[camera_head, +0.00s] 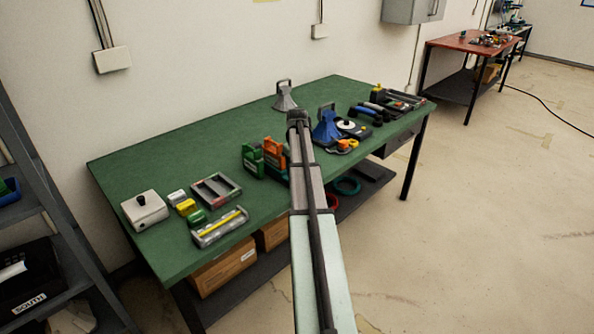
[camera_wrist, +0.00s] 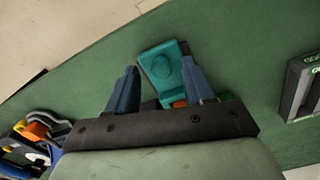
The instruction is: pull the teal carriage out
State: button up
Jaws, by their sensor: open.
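The teal carriage (camera_wrist: 163,65) shows in the wrist view, a flat teal piece with a round raised spot. It lies over the green table between the two blue fingers of my gripper (camera_wrist: 160,64). The fingers are apart, and the teal piece is nearer the right finger, with a wider gap on the left. I cannot tell whether the right finger touches it. Its lower end is hidden behind my gripper, with a bit of orange (camera_wrist: 179,103) beside it.
In the head view, green (camera_head: 252,160) and orange (camera_head: 274,156) upright units stand left of my arm. A dark labelled unit (camera_wrist: 301,85) stands at the wrist view's right. The table's back middle (camera_head: 200,150) is clear.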

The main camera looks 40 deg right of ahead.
notch_tip(320, 180, up, 13)
jog(key=shift+r, duration=0.15)
dwell(0.4)
dwell(0.5)
